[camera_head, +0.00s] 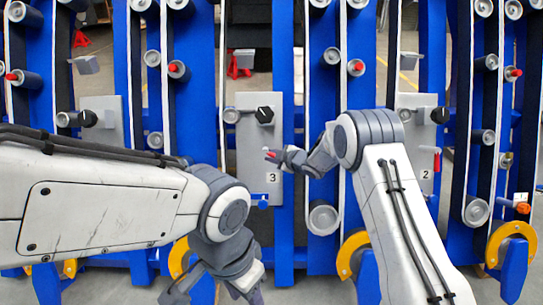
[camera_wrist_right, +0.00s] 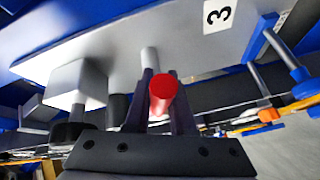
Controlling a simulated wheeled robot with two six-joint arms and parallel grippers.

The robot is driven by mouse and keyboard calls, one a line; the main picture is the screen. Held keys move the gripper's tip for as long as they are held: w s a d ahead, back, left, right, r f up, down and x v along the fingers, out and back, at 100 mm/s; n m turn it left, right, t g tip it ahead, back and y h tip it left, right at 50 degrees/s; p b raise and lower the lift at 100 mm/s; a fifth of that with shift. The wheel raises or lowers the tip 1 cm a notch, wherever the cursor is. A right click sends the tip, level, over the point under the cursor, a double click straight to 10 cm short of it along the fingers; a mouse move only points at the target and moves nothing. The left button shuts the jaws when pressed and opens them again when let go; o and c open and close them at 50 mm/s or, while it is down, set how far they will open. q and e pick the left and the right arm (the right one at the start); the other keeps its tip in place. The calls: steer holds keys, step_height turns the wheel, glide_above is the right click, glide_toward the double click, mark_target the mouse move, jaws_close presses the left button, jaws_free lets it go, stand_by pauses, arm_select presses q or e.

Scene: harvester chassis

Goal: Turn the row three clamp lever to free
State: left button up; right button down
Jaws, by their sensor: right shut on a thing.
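The row three panel (camera_head: 243,185) is a grey plate marked 3 on a blue post, in the middle of the head view. It also shows in the right wrist view (camera_wrist_right: 115,52). Its clamp lever has a red tip (camera_head: 267,152), which shows large in the right wrist view (camera_wrist_right: 163,92). My right gripper (camera_head: 279,156) reaches it from the right and is shut on the lever. In the wrist view its dark fingers (camera_wrist_right: 160,103) lie on both sides of the lever. My left gripper (camera_head: 213,291) hangs low in front, fingers apart and empty, partly cut off by the frame.
A black knob (camera_head: 264,115) sits above the lever on the same panel; it shows beside my fingers in the wrist view (camera_wrist_right: 68,132). A blue-tipped part (camera_head: 263,201) is below. The row two panel (camera_head: 418,118) with its red lever (camera_head: 437,161) is at right.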

steer(key=c, duration=0.8)
jaws_free()
steer(key=shift+o, duration=0.2)
steer(key=p+v, duration=0.2)
steer(key=v, duration=0.8)
steer(key=shift+s, duration=0.15)
steer(key=shift+d+r, duration=0.1)
steer(key=shift+d, duration=0.05)
